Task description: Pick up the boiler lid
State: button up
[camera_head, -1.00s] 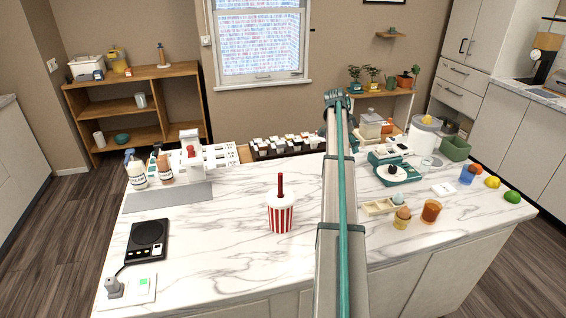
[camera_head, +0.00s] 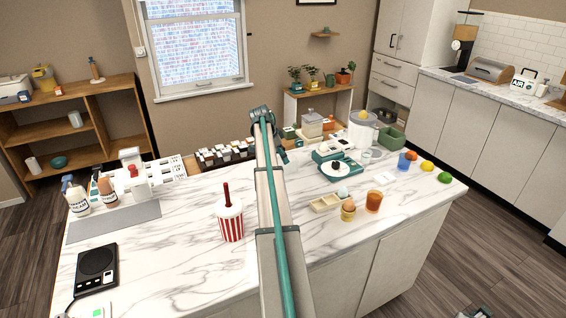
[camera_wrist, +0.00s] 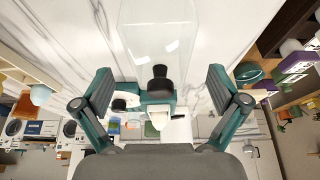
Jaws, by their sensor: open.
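The teal boiler (camera_head: 346,167) stands on the marble counter, right of my arm in the head view. Its pale round top with a dark knob (camera_head: 335,165) looks like the boiler lid. My gripper (camera_head: 283,157) is left of the boiler and partly hidden by my arm. In the wrist view my gripper (camera_wrist: 160,95) has its two fingers wide apart. A clear, glass-like body (camera_wrist: 158,35) and a black knob-like part (camera_wrist: 160,78) show between and beyond them. I cannot tell if these belong to the boiler. Nothing is held.
An egg tray (camera_head: 327,203), an egg in a cup (camera_head: 348,209) and an amber glass (camera_head: 374,201) stand in front of the boiler. A white container (camera_head: 362,128) is behind it. A striped cup (camera_head: 231,222) stands left of my arm.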

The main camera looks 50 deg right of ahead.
jog(key=shift+p+x, duration=0.5)
jog(key=shift+x, duration=1.15)
jog(key=c, duration=1.3)
jog(key=shift+o, duration=0.2)
jog(key=shift+r, duration=0.15)
